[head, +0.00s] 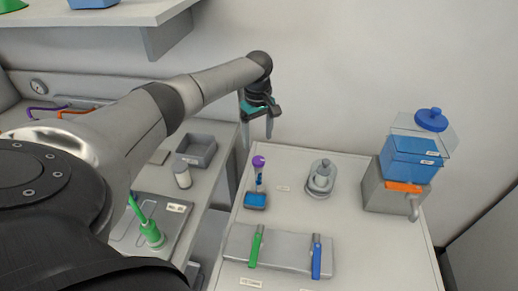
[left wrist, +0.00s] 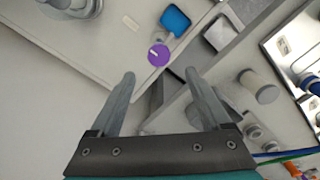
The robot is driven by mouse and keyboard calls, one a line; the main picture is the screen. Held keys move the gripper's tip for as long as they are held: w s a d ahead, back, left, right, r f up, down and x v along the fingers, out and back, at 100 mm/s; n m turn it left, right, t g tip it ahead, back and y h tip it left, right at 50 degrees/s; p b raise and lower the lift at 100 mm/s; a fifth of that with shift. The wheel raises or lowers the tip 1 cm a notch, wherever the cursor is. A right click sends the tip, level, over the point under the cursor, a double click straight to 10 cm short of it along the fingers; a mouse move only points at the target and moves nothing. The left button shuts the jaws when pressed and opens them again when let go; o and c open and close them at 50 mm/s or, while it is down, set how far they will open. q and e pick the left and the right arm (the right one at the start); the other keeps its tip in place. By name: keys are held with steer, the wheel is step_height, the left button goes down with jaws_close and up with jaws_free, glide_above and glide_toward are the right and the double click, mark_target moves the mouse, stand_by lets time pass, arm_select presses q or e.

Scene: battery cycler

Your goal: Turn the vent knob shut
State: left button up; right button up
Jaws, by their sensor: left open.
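A round purple knob (head: 258,161) with a pale line on its face tops a short stem with blue parts above a small blue base (head: 256,200), near the left edge of the right-hand table. In the left wrist view the purple knob (left wrist: 158,54) lies just beyond and between the fingertips, with the pale line slanted. My left gripper (head: 258,139) points down behind the knob, open, with nothing between its fingers. In the left wrist view its fingers (left wrist: 159,74) are spread wide and apart from the knob. My right gripper is not in view.
A grey plate (head: 285,248) with a green handle (head: 256,247) and a blue handle (head: 316,257) lies nearer. A glass-covered fitting (head: 320,178) stands right of the knob. A blue box (head: 411,158) with a blue-knobbed lid (head: 432,119) stands farther right. A gap separates the two tables.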

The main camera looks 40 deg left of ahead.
mark_target(259, 160)
arm_select(q)
step_height(259, 160, down, 8)
steer(key=shift+w+r+b, duration=0.1)
steer(key=shift+b, duration=0.65)
steer(key=shift+f, duration=0.35)
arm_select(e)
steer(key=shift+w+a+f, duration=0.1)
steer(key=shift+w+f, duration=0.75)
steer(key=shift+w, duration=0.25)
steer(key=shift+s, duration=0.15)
arm_select(q)
steer(key=c, duration=0.3)
jaws_close()
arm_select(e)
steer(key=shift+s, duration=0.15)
